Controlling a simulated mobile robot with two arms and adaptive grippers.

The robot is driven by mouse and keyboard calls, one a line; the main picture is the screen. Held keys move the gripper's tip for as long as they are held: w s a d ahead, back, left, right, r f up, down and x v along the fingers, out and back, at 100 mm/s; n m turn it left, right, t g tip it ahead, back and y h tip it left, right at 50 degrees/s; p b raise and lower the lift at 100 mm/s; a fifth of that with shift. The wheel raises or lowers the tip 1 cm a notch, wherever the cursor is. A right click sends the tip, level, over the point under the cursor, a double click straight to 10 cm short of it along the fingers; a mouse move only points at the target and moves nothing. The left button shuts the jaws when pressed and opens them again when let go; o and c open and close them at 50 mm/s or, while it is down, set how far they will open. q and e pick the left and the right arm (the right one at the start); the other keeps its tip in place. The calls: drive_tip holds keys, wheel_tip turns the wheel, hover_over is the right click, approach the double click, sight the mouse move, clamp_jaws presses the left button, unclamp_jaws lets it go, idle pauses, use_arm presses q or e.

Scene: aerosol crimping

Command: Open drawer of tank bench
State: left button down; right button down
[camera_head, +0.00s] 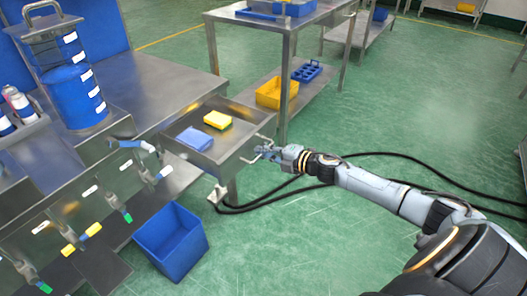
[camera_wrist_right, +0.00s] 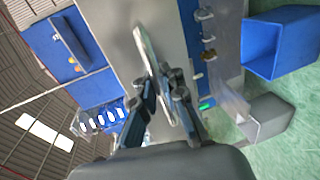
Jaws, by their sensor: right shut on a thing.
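The drawer (camera_head: 228,148) of the metal tank bench (camera_head: 165,92) stands pulled out, with its inside visible from above. A blue folded cloth (camera_head: 195,139) and a yellow sponge-like block (camera_head: 217,120) lie in it. My right gripper (camera_head: 266,151) is at the drawer's front and shut on its bar handle (camera_head: 257,138). In the right wrist view the fingers (camera_wrist_right: 166,92) close around a pale metal bar (camera_wrist_right: 146,48), seemingly the handle. My left gripper is not in view.
A blue bin (camera_head: 172,242) stands on the green floor near the bench. Valves with coloured handles (camera_head: 92,229) line the bench front. Black cables (camera_head: 400,157) run across the floor behind my right arm. A metal table (camera_head: 275,22) stands behind the drawer. Open floor lies to the right.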

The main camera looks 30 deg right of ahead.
drive_tip(key=shift+r, duration=0.1)
drive_tip(key=c, duration=1.4)
unclamp_jaws()
drive_tip(key=shift+c, duration=0.2)
drive_tip(key=shift+s, duration=0.1)
drive_tip(key=v, duration=1.2)
